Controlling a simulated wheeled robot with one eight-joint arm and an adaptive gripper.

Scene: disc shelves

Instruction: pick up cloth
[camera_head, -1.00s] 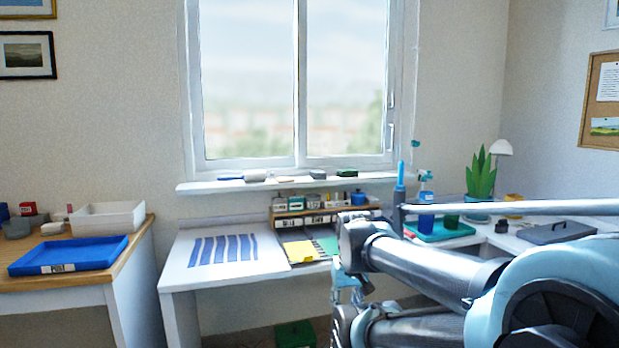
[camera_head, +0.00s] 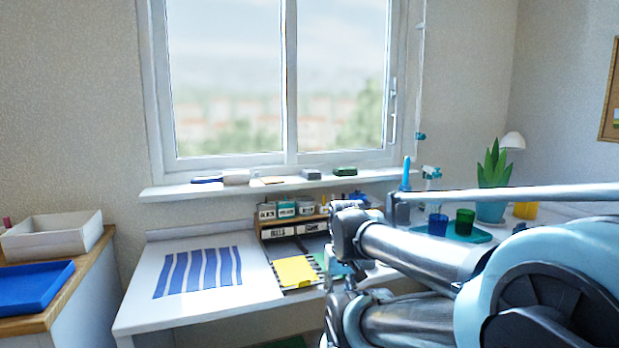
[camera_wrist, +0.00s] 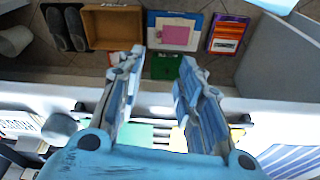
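A blue-and-white striped cloth (camera_head: 200,271) lies flat on the white desk (camera_head: 150,318), left of my arm in the head view. Its striped corner also shows at the lower right of the wrist view (camera_wrist: 296,162). In the wrist view my gripper (camera_wrist: 158,66) is open, with nothing between its two fingers. The fingers point over the desk's edge toward the floor, and the cloth is off to their right, apart from them. In the head view I cannot make out the fingertips.
A yellow sheet (camera_head: 296,271) lies right of the cloth, before a small rack of containers (camera_head: 290,228). A blue tray (camera_head: 32,287) and a white bin (camera_head: 52,236) stand on the left table. A teal tray with cups (camera_head: 465,232) is behind my arm. Boxes stand on the floor (camera_wrist: 112,28).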

